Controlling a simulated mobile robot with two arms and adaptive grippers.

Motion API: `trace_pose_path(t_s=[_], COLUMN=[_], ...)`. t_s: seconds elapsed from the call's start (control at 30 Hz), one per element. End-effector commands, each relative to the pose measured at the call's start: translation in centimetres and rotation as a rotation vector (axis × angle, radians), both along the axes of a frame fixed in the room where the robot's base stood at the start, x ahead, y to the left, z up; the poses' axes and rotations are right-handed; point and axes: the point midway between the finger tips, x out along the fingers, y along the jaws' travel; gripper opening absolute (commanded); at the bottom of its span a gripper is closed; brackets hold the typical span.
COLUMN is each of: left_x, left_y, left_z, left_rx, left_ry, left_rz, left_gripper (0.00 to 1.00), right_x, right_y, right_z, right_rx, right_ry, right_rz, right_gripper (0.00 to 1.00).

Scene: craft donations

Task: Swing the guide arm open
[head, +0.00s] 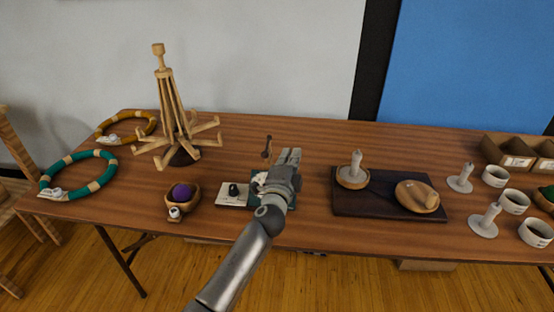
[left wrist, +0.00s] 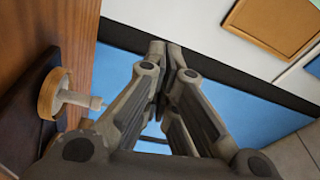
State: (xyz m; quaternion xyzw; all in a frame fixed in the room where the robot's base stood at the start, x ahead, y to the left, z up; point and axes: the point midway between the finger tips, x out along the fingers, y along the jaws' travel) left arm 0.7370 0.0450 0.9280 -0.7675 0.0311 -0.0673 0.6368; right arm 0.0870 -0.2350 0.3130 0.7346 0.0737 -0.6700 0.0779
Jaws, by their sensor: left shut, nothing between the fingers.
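My left gripper (head: 289,156) is over the middle of the table, shut and empty, its fingers pointing away from me. Its closed fingers also fill the middle of the left wrist view (left wrist: 160,55). A small dark brown upright piece (head: 267,147) stands just left of the fingertips, apart from them in the picture; I cannot tell whether it is the guide arm. A dark green plate (head: 257,203) with a pale part on it lies under my wrist, mostly hidden. My right gripper is not in view.
A wooden stand with pegs (head: 176,110) and a bowl with a purple ball (head: 182,194) are to the left. A dark tray (head: 375,206) holds a candle (head: 354,168) and a wooden bowl on the right.

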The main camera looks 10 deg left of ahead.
Motion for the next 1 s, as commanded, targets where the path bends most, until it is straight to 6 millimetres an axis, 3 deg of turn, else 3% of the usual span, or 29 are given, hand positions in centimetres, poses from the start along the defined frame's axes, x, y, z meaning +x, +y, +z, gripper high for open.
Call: trace_pose_path(t_s=[0.03,0.3,0.83,1.0], left_x=[0.7,-0.1,-0.2,-0.4], left_y=[-0.2,3.3,3.9,5.0], left_z=[0.0,-0.5,-0.7,-0.6], left_rx=[0.0,0.0,0.0,0.002], left_ry=[-0.001,0.001,0.0,0.0], left_rz=[-0.002,0.0,-0.003,-0.021], left_gripper=[0.0,0.0,0.0,0.0], right_x=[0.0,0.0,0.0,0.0], right_y=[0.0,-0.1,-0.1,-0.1], right_z=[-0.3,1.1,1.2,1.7], right_rx=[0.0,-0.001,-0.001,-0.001], right_ry=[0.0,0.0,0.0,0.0], right_rz=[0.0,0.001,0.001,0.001], right_gripper=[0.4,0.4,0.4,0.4])
